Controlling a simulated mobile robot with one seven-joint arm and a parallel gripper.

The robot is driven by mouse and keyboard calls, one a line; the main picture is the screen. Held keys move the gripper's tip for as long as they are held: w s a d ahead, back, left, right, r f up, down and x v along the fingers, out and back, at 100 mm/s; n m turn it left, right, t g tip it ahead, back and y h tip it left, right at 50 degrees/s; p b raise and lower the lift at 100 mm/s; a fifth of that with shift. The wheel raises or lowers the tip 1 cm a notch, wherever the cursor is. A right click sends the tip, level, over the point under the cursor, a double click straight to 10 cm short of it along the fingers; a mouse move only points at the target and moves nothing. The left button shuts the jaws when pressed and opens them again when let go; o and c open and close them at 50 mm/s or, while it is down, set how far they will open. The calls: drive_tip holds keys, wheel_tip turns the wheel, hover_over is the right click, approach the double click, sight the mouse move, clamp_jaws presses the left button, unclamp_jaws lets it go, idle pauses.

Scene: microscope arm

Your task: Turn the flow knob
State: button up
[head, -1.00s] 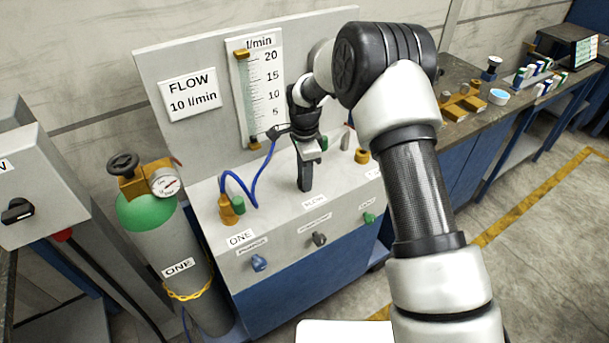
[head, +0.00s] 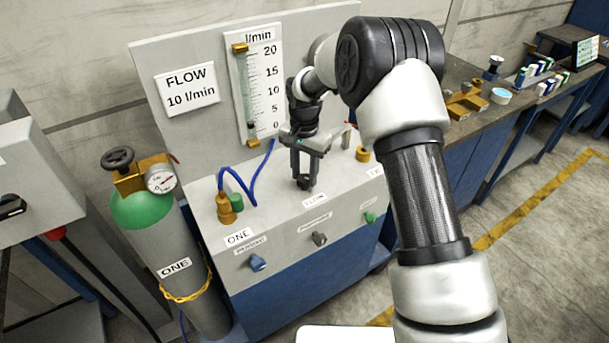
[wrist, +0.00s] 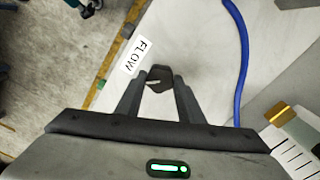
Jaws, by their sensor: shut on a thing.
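The flow knob (wrist: 159,78) is a small dark knob on the grey bench top, beside the FLOW label (wrist: 134,56). In the head view the knob (head: 304,183) sits low between my fingers. My gripper (head: 304,182) points down from above and is shut on the knob; in the wrist view its two fingers (wrist: 158,88) flank it. The flow tube (head: 258,85) on the upright panel has a scale from 0 to 20 l/min. A sign (head: 187,88) reads FLOW 10 l/min. My arm hides part of the panel.
A blue hose (head: 251,195) loops from a brass fitting (head: 227,208). Blue, grey and green knobs line the bench's sloped front. Another brass fitting (head: 362,153) stands right of my gripper.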

drive_tip(key=n, duration=0.4)
drive_tip(key=shift+n+b, duration=0.3)
drive_tip(key=shift+b, duration=0.05)
drive_tip(key=n, duration=0.3)
drive_tip(key=shift+n, duration=0.4)
drive_tip(key=n, duration=0.3)
drive_tip(key=shift+r+n, duration=0.1)
drive_tip(key=shift+n, duration=1.9)
drive_tip(key=o, duration=1.1)
drive_tip(key=shift+c, duration=0.2)
